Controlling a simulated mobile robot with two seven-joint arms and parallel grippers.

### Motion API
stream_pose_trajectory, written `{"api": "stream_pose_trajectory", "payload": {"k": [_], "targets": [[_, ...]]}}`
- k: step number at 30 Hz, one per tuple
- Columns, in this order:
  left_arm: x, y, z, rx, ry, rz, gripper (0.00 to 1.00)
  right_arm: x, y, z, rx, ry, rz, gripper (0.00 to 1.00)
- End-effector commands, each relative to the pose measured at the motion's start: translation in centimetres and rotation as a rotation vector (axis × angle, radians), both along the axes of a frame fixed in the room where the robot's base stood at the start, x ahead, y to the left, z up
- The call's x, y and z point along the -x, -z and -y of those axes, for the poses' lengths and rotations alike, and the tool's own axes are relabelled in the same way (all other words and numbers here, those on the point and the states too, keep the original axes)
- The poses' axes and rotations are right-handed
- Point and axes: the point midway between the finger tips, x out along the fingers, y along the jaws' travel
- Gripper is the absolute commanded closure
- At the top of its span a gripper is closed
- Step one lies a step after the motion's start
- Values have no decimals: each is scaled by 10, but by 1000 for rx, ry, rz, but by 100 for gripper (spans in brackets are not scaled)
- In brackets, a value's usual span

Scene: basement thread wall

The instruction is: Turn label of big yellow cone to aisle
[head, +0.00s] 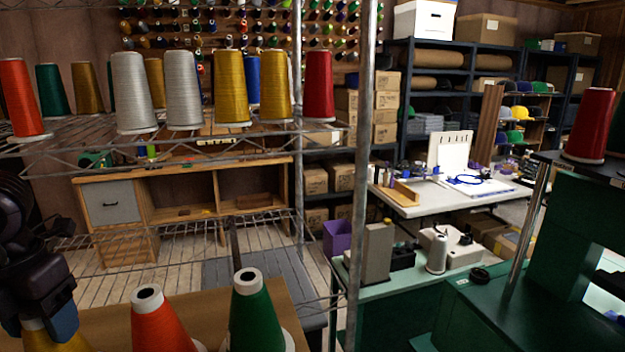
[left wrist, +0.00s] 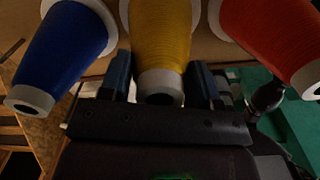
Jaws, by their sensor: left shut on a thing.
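The big yellow cone (head: 42,338) stands at the lower left of the head view, mostly hidden by my gripper and cut by the frame edge. In the left wrist view the yellow cone (left wrist: 160,35) shows its thread and grey tip between the two fingers. My left gripper (head: 48,322) is shut on it near the tip; its fingers also show in the left wrist view (left wrist: 160,82). No label shows on the visible side of the cone. My right gripper is not in view.
An orange-red cone (head: 160,325) and a green cone (head: 254,315) stand to the right on the brown board (head: 205,305). A blue cone (left wrist: 65,45) flanks the yellow one in the left wrist view. A wire rack with several cones and its post (head: 361,150) stand beyond.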

Motion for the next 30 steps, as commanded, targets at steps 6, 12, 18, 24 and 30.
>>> {"api": "stream_pose_trajectory", "payload": {"k": [6, 12, 18, 24, 30], "targets": [[0, 0, 0, 0, 0, 0, 34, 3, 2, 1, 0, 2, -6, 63], [0, 0, 0, 0, 0, 0, 13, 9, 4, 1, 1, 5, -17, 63], [0, 0, 0, 1, 0, -2, 13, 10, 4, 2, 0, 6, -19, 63], [0, -7, 0, 1, 3, 1, 13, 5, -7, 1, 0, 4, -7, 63], [0, -5, 0, 2, 164, -1, 13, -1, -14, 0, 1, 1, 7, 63]]}}
